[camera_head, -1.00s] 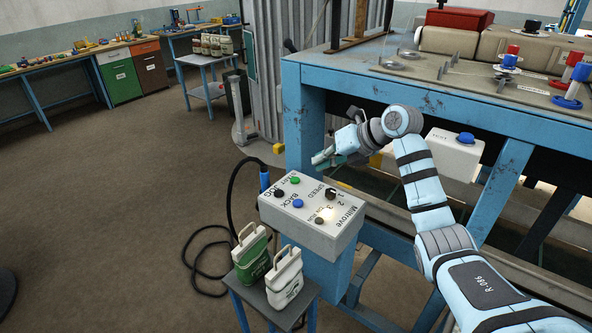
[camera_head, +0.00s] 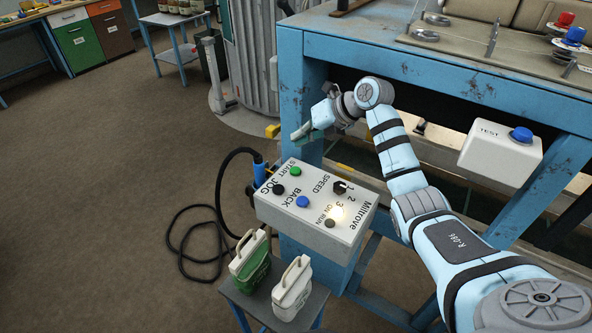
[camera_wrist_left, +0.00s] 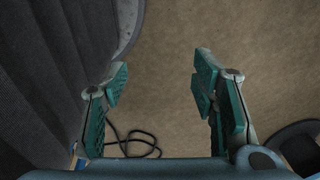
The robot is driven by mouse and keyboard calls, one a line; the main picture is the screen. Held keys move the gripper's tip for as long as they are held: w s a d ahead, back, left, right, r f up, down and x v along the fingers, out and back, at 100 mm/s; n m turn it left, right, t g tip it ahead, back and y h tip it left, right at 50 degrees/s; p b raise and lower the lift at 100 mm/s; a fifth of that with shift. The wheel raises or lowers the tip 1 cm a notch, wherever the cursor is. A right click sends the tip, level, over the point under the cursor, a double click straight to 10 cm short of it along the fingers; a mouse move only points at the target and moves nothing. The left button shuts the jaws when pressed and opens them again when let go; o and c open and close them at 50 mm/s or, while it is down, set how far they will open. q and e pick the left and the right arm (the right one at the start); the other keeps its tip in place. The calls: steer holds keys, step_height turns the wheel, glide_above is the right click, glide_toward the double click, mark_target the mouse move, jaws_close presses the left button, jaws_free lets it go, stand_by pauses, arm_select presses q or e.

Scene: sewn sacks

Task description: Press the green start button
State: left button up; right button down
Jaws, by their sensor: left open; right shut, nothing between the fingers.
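The green start button (camera_head: 295,171) is a small round button on the top of a white control box (camera_head: 313,238), beside the printed word START. My right gripper (camera_head: 298,134) is shut and empty. In the head view its fingertips show beyond the box's far edge, above and apart from the green button. My left gripper (camera_wrist_left: 160,85) is open and empty in the left wrist view, with bare floor and a dark cable between its fingers. The left gripper does not show in the head view.
The box also carries a black button (camera_head: 278,189), a blue button (camera_head: 302,202), a speed knob (camera_head: 340,187) and a lit lamp. A small stand with a green container (camera_head: 250,262) and a white container (camera_head: 292,289) is in front. A TEST box (camera_head: 500,149) hangs on the blue frame.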

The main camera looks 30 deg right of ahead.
steer(key=b, duration=0.5)
glide_above(297, 168)
step_height(297, 168, down, 6)
steer(key=shift+r, duration=0.1)
steer(key=shift+f, duration=0.55)
arm_select(q)
steer(key=f, duration=0.1)
steer(key=w+f, duration=0.1)
steer(key=f, duration=0.3)
steer(key=shift+w+a+f, duration=0.2)
steer(key=shift+a+f, duration=0.05)
arm_select(e)
steer(key=shift+s, duration=0.1)
arm_select(q)
steer(key=shift+f, duration=0.1)
arm_select(e)
steer(key=shift+f, duration=0.4)
